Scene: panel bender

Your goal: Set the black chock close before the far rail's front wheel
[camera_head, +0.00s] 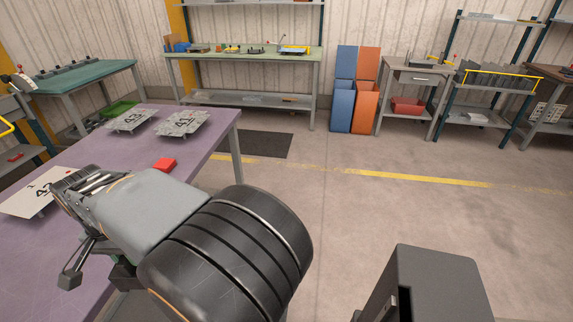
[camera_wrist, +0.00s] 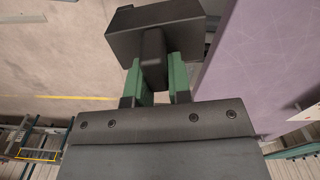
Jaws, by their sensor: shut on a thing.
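My gripper (camera_wrist: 155,68) shows in the wrist view with its two green fingers closed on the narrow stem of the black chock (camera_wrist: 155,32). The chock's wide dark block sticks out beyond the fingertips. It is held in the air beside the purple table's edge, with floor on one side in the picture. I cannot make out rails or wheels clearly.
The purple table (camera_head: 205,146) fills the left. A green workbench (camera_head: 240,54), blue and orange bins (camera_head: 341,110) and shelves stand along the back.

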